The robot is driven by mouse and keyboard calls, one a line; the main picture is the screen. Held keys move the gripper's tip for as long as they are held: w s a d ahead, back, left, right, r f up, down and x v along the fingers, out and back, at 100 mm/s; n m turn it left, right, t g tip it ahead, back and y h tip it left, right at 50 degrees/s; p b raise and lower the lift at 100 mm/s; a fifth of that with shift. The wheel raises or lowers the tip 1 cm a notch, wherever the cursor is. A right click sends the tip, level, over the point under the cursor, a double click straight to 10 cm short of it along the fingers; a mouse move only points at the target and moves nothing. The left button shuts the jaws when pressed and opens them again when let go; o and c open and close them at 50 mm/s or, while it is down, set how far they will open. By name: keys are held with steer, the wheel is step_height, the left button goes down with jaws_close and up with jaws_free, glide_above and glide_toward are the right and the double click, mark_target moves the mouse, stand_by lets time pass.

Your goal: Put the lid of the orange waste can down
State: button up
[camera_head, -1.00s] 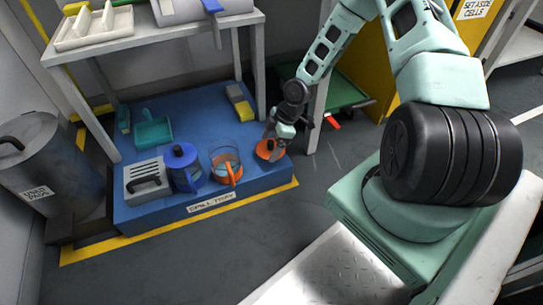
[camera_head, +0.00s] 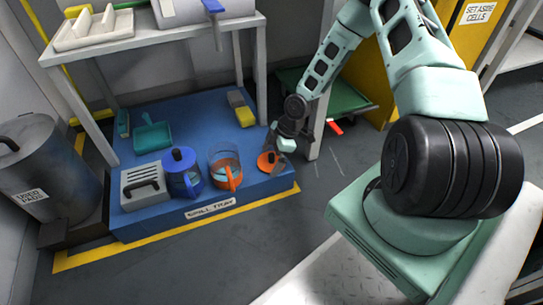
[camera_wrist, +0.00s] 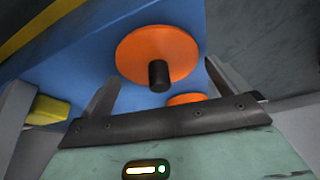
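The orange lid (camera_head: 267,162), a flat disc with a black knob, lies on the right part of the blue spill tray (camera_head: 262,183). In the wrist view the lid (camera_wrist: 135,45) is ahead of my gripper (camera_wrist: 160,72), with the knob showing between the two spread fingers. I see gaps on both sides of the knob, so my gripper is open. In the head view my gripper (camera_head: 277,153) is low, just above and right of the lid. The clear can with orange trim (camera_head: 226,172) stands left of the lid, apart from it.
A blue lidded can (camera_head: 182,175), a grey box with a handle (camera_head: 146,186), a teal dustpan (camera_head: 154,134) and a yellow block (camera_head: 245,117) are on the tray. A table leg (camera_head: 318,115) stands close right of my gripper.

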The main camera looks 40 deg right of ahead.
steer(key=p+v, duration=0.9)
steer(key=v, duration=0.3)
steer(key=a+r+g+h, duration=0.2)
steer(key=a+r, duration=0.8)
steer(key=s+a+r+m+h, duration=0.1)
steer(key=s+a+r+m, duration=0.4)
steer(key=s+a+r, duration=1.4)
steer(key=s, duration=0.3)
steer(key=shift+r+h, duration=0.3)
steer(key=shift+h, duration=0.1)
steer(key=shift+s+r, duration=0.1)
step_height(320, 180, up, 48)
steer(key=p, duration=4.7)
steer(key=shift+p, duration=0.35)
